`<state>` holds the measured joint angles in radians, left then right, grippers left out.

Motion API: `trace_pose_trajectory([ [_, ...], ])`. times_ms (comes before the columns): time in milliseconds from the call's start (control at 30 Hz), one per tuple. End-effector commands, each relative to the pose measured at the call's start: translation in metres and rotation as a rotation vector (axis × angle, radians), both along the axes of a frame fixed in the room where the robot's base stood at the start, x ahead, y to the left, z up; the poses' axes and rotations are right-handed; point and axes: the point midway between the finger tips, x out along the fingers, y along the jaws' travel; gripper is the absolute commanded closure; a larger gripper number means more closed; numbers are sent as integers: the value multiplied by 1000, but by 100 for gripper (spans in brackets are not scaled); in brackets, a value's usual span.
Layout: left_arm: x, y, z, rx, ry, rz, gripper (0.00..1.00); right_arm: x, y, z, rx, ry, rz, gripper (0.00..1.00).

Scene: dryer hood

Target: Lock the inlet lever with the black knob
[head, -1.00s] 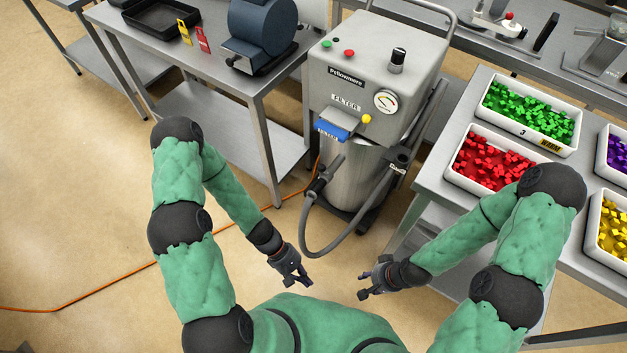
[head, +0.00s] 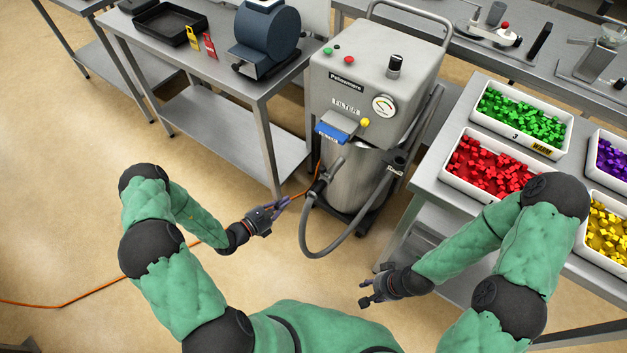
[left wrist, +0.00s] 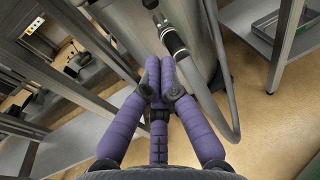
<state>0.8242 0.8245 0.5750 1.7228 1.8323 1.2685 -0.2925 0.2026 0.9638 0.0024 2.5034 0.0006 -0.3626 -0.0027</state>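The grey filter unit (head: 375,75) stands between the tables. Low on its front, a grey inlet pipe (head: 334,168) meets a dark coupling (head: 318,187) with a hose; a small black-knobbed lever there is too small to make out clearly. The coupling also shows in the left wrist view (left wrist: 174,40). A larger black knob (head: 395,65) stands on the unit's top. My left gripper (head: 288,201) is just left of the coupling, apart from it; its purple fingers (left wrist: 160,62) lie close together with nothing between them. My right gripper (head: 364,290) is open and empty, low in front of the unit.
The grey hose (head: 322,252) loops down in front of the unit. A steel table (head: 225,90) stands at left, and another (head: 428,185) with bins of coloured cubes at right. An orange cable (head: 110,283) lies on the floor.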

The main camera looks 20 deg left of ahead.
Motion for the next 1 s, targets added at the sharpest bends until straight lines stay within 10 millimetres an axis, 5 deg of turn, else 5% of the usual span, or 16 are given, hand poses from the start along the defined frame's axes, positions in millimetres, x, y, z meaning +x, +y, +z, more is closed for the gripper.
trace_pose_trajectory([
  [467,8,-5,-2,0,-1,-1,100,0,0,-3,0,0,0,60],
  [1000,88,-54,-14,0,-3,-2,100,0,0,-30,0,0,0,60],
])
